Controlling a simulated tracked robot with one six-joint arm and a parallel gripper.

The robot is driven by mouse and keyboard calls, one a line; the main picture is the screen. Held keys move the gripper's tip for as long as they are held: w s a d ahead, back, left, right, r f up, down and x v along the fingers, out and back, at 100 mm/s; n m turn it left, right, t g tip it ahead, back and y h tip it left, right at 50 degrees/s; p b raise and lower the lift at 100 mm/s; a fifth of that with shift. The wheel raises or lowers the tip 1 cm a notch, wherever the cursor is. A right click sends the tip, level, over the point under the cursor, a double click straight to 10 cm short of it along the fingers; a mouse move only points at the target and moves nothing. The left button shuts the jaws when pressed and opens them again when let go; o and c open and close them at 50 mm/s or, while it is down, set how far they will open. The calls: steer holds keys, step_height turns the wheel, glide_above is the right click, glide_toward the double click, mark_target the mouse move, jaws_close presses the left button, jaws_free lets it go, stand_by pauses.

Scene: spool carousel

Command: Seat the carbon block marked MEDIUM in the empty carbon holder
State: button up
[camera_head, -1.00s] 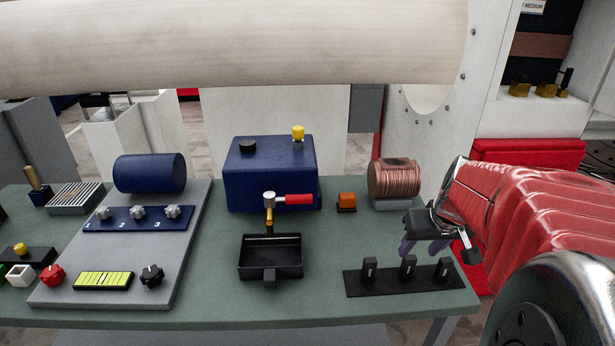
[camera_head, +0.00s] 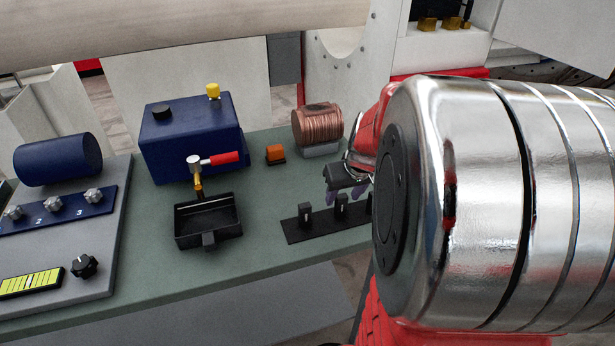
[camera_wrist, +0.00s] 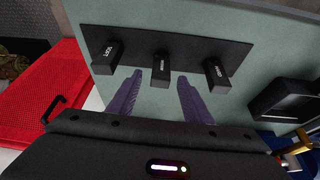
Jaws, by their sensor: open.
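Three small black carbon blocks stand upright in a row on a black strip (camera_head: 292,232). The left block (camera_head: 305,213) and middle block (camera_head: 341,203) show in the head view; the third is mostly hidden by my arm. The wrist view shows the left (camera_wrist: 107,54), middle (camera_wrist: 162,68) and right (camera_wrist: 217,74) blocks with white labels too small to read surely. My gripper (camera_wrist: 158,84) is open and empty, with purple fingers. Its tips frame the middle block in the wrist view, apart from it. I cannot pick out the empty carbon holder with certainty.
Brass brackets (camera_head: 428,24) sit on a white ledge at the upper right. A red mat (camera_wrist: 40,100) lies beside the bench.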

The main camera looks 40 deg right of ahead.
steer(key=shift+c, duration=0.7)
jaws_close()
